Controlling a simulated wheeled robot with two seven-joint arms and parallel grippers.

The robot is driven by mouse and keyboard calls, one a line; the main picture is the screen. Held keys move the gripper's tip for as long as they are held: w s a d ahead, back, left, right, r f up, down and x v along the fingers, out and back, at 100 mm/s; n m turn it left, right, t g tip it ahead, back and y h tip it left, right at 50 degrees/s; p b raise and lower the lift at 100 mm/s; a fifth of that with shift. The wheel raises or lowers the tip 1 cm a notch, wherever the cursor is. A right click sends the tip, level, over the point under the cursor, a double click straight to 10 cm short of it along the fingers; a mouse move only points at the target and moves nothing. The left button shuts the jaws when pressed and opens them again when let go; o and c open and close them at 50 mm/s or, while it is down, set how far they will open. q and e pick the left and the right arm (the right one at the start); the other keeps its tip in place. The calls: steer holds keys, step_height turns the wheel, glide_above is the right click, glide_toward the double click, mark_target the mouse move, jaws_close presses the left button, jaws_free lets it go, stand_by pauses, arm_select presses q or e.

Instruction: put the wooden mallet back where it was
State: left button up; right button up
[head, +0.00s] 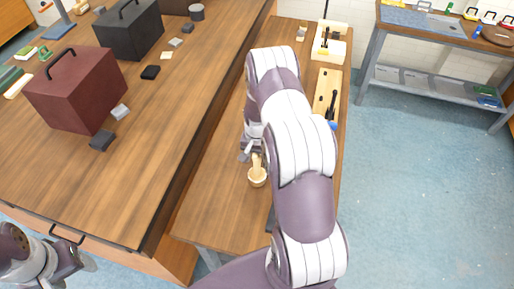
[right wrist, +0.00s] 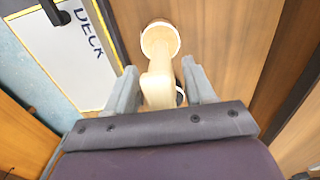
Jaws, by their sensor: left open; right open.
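The pale wooden mallet (head: 257,177) is on the narrow wooden bench, its round head towards the front and its handle reaching to my right gripper (head: 249,155). In the right wrist view the mallet's head (right wrist: 160,40) lies beyond the fingertips. Its handle lies between the two open fingers of my right gripper (right wrist: 158,80), with no clear grip on it. My right arm covers much of the bench. My left gripper (head: 86,262) is open and empty at the lower left, beside the large table's front edge.
A large table (head: 60,190) on the left bears a dark red case (head: 77,90), a black case (head: 128,30) and small blocks. A pale board with a black tool (head: 322,95) lies on the bench past my arm. A white "DECK" panel (right wrist: 62,62) shows at the wrist view's left.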

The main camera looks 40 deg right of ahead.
step_height(320, 180, up, 8)
steer(key=shift+a+r+b, duration=0.1)
steer(key=shift+b, duration=1)
steer(key=s+a+r+n+t, duration=0.1)
steer(key=s+a+r+n, duration=0.35)
steer(key=a, duration=0.25)
steer(key=s+a+r+n, duration=0.3)
steer(key=a+r, duration=0.2)
steer(key=a, duration=0.2)
steer(key=s+a+f+n+b, duration=0.2)
steer(key=s+a+n+b, duration=0.1)
steer(key=s, duration=0.3)
steer(key=shift+a, duration=0.3)
steer(key=shift+w+f, duration=0.1)
steer(key=shift+w, duration=0.05)
